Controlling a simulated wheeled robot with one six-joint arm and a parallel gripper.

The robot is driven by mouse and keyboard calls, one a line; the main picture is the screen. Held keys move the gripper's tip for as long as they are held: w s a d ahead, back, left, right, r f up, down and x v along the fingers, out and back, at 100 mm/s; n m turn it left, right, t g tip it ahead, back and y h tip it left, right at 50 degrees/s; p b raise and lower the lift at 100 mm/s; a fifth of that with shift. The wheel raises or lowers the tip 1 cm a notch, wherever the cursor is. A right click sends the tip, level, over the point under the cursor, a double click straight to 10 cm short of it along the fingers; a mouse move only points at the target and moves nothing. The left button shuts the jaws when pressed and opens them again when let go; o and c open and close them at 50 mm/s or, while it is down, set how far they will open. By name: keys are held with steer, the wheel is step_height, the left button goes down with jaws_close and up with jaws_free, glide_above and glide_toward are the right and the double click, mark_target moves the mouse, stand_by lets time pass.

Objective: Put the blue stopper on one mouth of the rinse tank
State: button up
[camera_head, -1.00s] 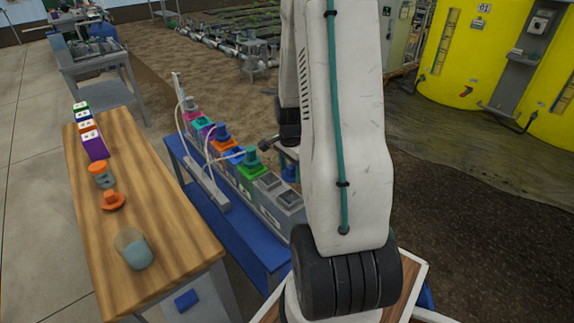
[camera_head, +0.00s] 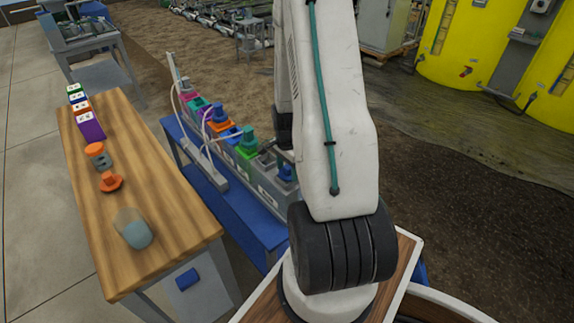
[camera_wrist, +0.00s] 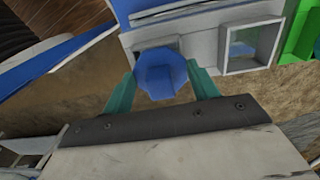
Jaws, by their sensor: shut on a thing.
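The blue stopper (camera_wrist: 162,74) is between the two teal fingers of my gripper (camera_wrist: 161,80), which is shut on it in the wrist view. The grey rinse tank (camera_wrist: 209,49) lies just beyond, with two square mouths. The right mouth (camera_wrist: 252,47) is open and empty. The stopper overlaps the left mouth (camera_wrist: 155,46) and hides much of it; I cannot tell whether they touch. In the head view the stopper (camera_head: 286,173) shows at the near end of the grey tank (camera_head: 277,192), and my arm hides most of the gripper.
A green tank (camera_head: 241,160) and other coloured tanks with stoppers line the blue bench (camera_head: 236,211) beyond the grey one. A white post with hoses (camera_head: 181,88) stands at the bench's left. A wooden table (camera_head: 165,215) with small items stands further left.

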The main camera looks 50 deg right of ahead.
steer(key=shift+f, duration=0.1)
steer(key=o, duration=1)
step_height(320, 180, up, 8)
steer(key=shift+f, duration=0.1)
stand_by(0.4)
